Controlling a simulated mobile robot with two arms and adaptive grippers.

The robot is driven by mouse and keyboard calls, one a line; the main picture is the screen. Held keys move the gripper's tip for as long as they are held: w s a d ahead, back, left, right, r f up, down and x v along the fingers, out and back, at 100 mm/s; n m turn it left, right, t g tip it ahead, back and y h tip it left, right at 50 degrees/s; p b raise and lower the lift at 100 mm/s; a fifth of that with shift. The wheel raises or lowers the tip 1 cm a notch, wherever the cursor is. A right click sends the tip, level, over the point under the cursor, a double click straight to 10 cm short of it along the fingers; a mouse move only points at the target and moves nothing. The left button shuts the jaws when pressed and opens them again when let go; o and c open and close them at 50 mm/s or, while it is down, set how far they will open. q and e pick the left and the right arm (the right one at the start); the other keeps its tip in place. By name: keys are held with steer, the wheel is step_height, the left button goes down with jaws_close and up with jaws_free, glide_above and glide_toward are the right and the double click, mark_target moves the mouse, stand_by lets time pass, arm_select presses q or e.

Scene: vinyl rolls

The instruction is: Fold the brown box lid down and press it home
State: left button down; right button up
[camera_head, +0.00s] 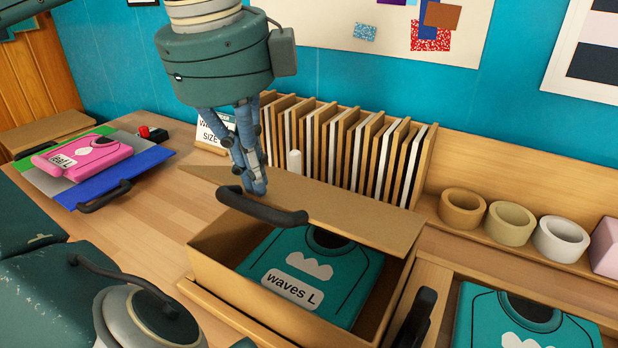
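The brown box (220,262) stands open at the front in the middle of the table, in the head view. Its lid (345,214) slants over the back of the opening, not flat on the box. A folded teal shirt labelled "waves L" (310,278) lies inside and shows below the lid. My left gripper (257,187) points down at the left part of the lid, its fingers together with nothing seen between them. The fingertips are at or just above the lid; contact cannot be told. A dark curved bar (262,212) crosses in front of the lid there. My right gripper is not seen.
A rack of upright boards (345,140) stands close behind the box. Tape rolls (508,223) sit on a ledge at right. Another teal shirt (515,325) is at lower right. A pink shirt (88,158) lies on coloured sheets at left. Bare table lies left of the box.

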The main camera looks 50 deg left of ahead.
mark_target(243, 209)
arm_select(q)
steer(key=shift+s+d+f+b, duration=0.2)
steer(key=shift+s+f+b, duration=0.35)
steer(key=shift+f, duration=0.2)
steer(key=shift+s, duration=0.1)
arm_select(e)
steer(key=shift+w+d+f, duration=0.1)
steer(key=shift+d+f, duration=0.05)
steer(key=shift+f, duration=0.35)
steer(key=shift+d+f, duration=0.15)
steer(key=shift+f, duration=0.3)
arm_select(q)
steer(key=shift+d, duration=0.1)
steer(key=shift+f, duration=0.1)
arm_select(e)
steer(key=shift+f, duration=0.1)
